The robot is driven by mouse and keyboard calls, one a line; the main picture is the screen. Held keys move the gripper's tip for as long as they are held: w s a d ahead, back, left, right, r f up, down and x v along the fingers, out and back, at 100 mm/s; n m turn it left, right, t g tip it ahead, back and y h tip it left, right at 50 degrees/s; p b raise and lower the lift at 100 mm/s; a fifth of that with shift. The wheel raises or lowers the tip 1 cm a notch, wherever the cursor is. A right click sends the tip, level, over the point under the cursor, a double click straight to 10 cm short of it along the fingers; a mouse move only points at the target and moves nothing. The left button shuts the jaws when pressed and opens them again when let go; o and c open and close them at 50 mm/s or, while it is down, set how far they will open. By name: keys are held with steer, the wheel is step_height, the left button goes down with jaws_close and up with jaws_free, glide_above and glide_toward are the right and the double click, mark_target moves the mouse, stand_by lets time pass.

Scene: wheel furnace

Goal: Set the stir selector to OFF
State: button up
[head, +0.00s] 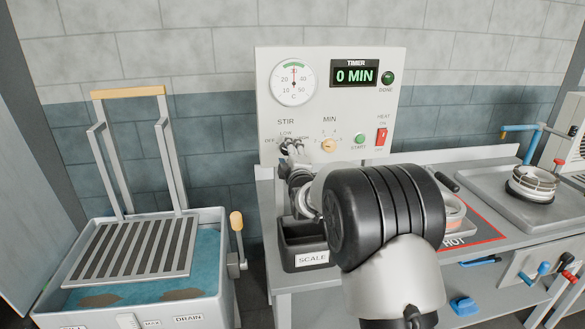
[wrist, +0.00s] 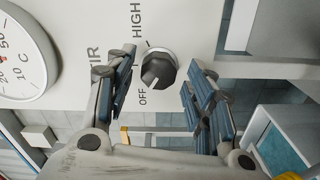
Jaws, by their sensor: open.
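The stir selector (wrist: 158,68) is a dark faceted knob in a silver ring on the white control panel (head: 325,60). In the wrist view the panel is turned sideways, with OFF printed below the knob and HIGH above it. A small pale mark on the knob's lower left edge seems to point toward OFF. My gripper (wrist: 160,64) is open, with one finger on each side of the knob and visible gaps between. In the head view my gripper (head: 290,150) is at the panel and hides the knob; OFF and LOW show beside it.
Right of the selector are the MIN dial (head: 328,146), the green START button (head: 360,140) and the red HEAT switch (head: 381,137). The timer (head: 355,75) reads 0 MIN. A dark SCALE bin (head: 305,245) stands below. A water tank (head: 200,285) with a rack is at left.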

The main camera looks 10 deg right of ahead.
steer(key=s, duration=1.1)
steer(key=shift+s, duration=0.15)
steer(key=shift+a+f, duration=0.1)
steer(key=shift+f, duration=0.05)
steer(key=s+f+m+g, duration=0.3)
steer(key=s+m+g, duration=0.3)
steer(key=s, duration=1.6)
steer(key=s+f+m+g, duration=0.2)
steer(key=s+m+g, duration=0.5)
steer(key=s, duration=1.6)
steer(key=shift+s+f+m, duration=0.25)
steer(key=shift+f+m, duration=0.15)
steer(key=shift+m, duration=0.8)
